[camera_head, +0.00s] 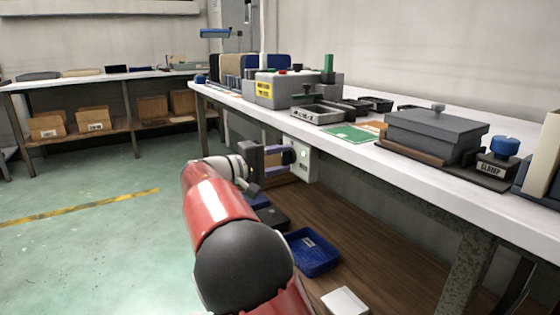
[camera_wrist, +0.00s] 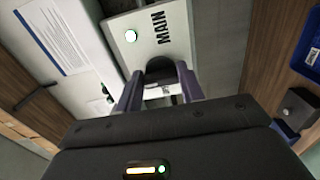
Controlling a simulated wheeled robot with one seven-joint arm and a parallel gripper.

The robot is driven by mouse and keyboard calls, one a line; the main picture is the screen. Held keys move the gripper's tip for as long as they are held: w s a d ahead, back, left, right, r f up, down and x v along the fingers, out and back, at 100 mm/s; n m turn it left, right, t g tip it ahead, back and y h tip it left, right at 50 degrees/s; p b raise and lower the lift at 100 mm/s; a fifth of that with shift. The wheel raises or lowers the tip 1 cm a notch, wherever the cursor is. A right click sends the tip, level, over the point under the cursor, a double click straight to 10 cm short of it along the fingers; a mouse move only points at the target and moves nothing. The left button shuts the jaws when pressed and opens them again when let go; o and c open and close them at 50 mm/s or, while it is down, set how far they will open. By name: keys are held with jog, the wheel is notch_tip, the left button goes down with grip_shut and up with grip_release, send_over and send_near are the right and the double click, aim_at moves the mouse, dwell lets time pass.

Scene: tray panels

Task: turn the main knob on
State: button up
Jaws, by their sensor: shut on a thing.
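The main panel (camera_head: 305,162) is a pale plate on the front of the bench, below the worktop. The dark main knob (camera_wrist: 160,68) sits on the panel between my fingertips. My gripper (camera_wrist: 158,84) is shut on the knob, one finger on each side. In the head view my gripper (camera_head: 287,156) reaches the panel from the left; the knob is hidden there by the fingers. A pale label below the knob is partly covered.
The worktop (camera_head: 390,155) above holds a grey box with a yellow label (camera_head: 265,90), trays, a lidded dark box (camera_head: 435,133) and a blue clamp knob (camera_head: 505,146). The shelf below has a blue bin (camera_head: 312,252) and a white block (camera_head: 345,301). Floor at left is clear.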

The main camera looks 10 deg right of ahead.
jog(key=o, duration=1)
jog(key=shift+a, duration=0.1)
jog(key=v, duration=0.7)
jog(key=shift+a+p, duration=0.3)
jog(key=shift+p, duration=0.15)
jog(key=shift+s+a, duration=0.1)
jog(key=shift+s, duration=0.05)
